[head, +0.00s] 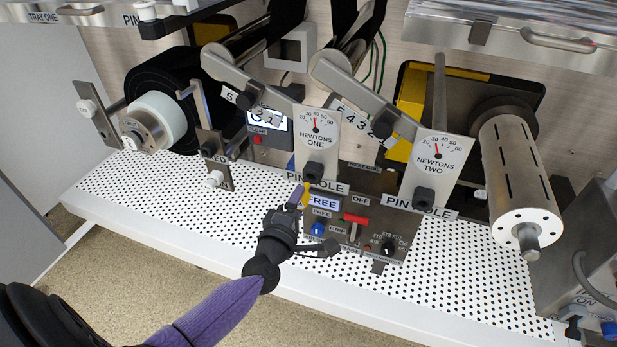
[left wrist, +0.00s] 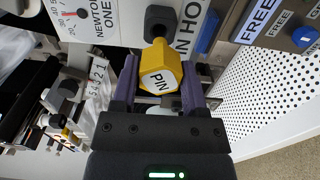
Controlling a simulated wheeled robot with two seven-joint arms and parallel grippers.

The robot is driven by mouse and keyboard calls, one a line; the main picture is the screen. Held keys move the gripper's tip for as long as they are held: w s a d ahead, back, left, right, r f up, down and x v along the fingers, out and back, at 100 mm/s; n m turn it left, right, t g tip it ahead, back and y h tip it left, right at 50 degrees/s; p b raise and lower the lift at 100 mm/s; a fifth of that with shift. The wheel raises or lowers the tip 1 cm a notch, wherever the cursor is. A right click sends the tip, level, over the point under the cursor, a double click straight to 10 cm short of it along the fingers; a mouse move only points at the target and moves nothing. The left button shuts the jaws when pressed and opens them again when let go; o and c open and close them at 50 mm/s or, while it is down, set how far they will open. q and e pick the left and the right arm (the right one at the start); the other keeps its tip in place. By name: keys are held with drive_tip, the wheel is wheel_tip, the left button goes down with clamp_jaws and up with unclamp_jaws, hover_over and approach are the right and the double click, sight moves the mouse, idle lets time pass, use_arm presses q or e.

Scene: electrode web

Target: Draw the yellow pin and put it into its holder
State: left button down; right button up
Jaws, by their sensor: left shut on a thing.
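The yellow pin (left wrist: 158,76) has a hexagonal head marked PIN and sits between the purple fingers of my left gripper (left wrist: 158,88) in the left wrist view. My left gripper (head: 297,197) is shut on it, just below the NEWTONS ONE plate (head: 317,130) in the head view. The pin's far end points at the plate's lower edge, by the black knob (left wrist: 161,22) and the PIN HOLE label (head: 318,184). I cannot tell whether its tip is still in the hole. A black bracket (head: 185,22) stands beside a partly hidden PIN label at the top left. My right gripper is not in view.
The control box (head: 365,225) with a red switch lies just right of my left gripper. The NEWTONS TWO plate (head: 437,165) and a steel roller (head: 515,180) stand farther right. The perforated white bench (head: 220,215) is largely clear at the front left.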

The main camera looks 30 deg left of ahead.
sight(306, 184)
use_arm(q)
drive_tip(key=shift+w+a, duration=0.1)
drive_tip(key=shift+w, duration=0.25)
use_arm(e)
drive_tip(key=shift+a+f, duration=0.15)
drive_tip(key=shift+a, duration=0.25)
use_arm(q)
drive_tip(key=shift+b+x, duration=0.35)
drive_tip(key=shift+x, duration=0.45)
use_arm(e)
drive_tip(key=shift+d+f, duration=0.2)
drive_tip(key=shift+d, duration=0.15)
use_arm(q)
drive_tip(key=shift+w, duration=0.25)
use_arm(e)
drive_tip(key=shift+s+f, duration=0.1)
use_arm(q)
drive_tip(key=shift+w+a, duration=0.15)
drive_tip(key=shift+w, duration=0.2)
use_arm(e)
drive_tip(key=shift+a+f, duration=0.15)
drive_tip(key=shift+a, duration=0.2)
use_arm(q)
drive_tip(key=shift+w+b, duration=0.2)
drive_tip(key=shift+b, duration=0.15)
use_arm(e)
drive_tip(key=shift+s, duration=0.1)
